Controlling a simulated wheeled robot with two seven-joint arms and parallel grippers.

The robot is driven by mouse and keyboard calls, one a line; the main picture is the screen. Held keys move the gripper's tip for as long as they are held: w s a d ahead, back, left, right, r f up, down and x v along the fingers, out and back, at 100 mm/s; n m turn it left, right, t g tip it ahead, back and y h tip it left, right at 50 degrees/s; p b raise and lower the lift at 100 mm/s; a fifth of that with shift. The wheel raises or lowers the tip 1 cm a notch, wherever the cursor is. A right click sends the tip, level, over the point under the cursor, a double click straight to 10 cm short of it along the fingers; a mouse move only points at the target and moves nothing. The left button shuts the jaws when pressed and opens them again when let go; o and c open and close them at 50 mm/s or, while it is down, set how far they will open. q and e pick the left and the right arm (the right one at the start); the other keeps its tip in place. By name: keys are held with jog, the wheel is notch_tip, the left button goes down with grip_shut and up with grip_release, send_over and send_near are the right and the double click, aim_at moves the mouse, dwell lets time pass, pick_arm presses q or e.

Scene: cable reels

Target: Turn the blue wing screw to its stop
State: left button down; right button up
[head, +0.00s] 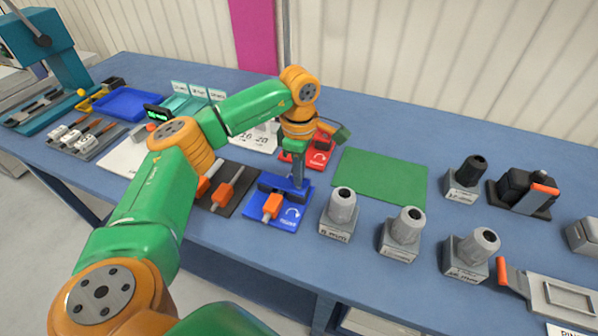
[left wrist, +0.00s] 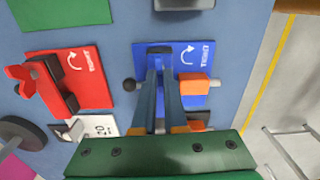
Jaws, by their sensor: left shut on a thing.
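The blue plate (head: 287,220), printed with a curved arrow, lies on the bench and carries a dark blue fixture (head: 268,184) with an orange handle (head: 271,206). My left gripper (head: 298,182) points down at this fixture and is shut on its screw. In the left wrist view the fingers (left wrist: 160,68) reach over the blue plate (left wrist: 203,51), close together. My right gripper is out of view.
A red plate (left wrist: 86,79) with a red wing-shaped part (left wrist: 40,92) lies beside the blue one. A green mat (head: 381,175) is bare. Grey knobbed blocks (head: 339,212) stand right of the blue plate; a blue tray (head: 133,103) is at the back left.

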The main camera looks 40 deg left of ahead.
pick_arm(q)
jog(key=shift+m, duration=0.4)
jog(key=c, duration=1)
grip_release()
jog(key=shift+o, duration=0.2)
notch_tip(320, 180, up, 7)
jog(key=shift+r+b, duration=0.1)
jog(key=shift+b, duration=0.6)
